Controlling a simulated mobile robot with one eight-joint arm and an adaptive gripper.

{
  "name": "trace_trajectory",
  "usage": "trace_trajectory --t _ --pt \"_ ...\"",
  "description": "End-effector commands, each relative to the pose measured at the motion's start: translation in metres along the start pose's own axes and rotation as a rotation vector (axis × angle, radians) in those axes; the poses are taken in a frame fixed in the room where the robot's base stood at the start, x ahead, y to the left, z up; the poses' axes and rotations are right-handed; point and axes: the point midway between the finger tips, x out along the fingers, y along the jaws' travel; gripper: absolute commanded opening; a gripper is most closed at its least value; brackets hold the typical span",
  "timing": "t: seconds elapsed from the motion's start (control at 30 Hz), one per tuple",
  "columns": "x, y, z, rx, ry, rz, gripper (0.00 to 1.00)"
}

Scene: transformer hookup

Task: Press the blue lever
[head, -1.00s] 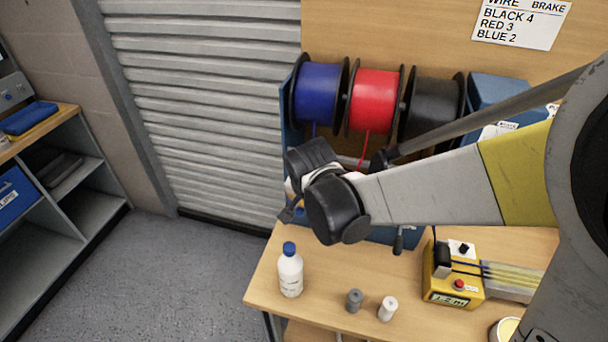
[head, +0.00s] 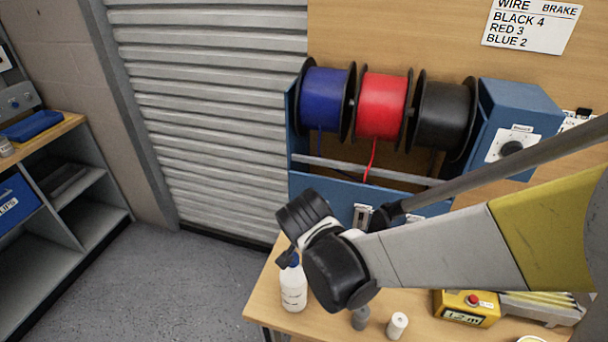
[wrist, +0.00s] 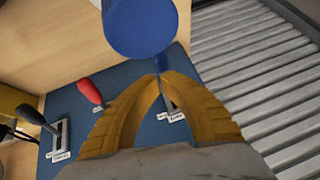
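Whether the tips touch the stem I cannot tell. The fingers partly hide the lever's slot and label on the blue panel (wrist: 70,132). In the head view my arm's end hides the blue lever and my fingers.
A red lever (wrist: 90,91) and a black lever (wrist: 32,116) stand to the left on the same panel. Above it in the head view are blue (head: 326,98), red (head: 382,104) and black (head: 443,115) wire spools. A white bottle (head: 293,288) stands on the bench below my arm.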

Motion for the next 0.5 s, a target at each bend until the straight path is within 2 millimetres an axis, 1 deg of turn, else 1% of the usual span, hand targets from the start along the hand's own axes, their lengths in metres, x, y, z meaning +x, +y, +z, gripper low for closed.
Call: trace_trajectory --t 0.03,0.2,0.5 --pt "0.004 0.001 0.004 0.0 0.0 0.0 0.0" --pt "0.01 0.003 0.009 -0.001 0.0 0.0 0.0" --pt "0.016 0.004 0.013 0.0 0.0 0.0 0.0"
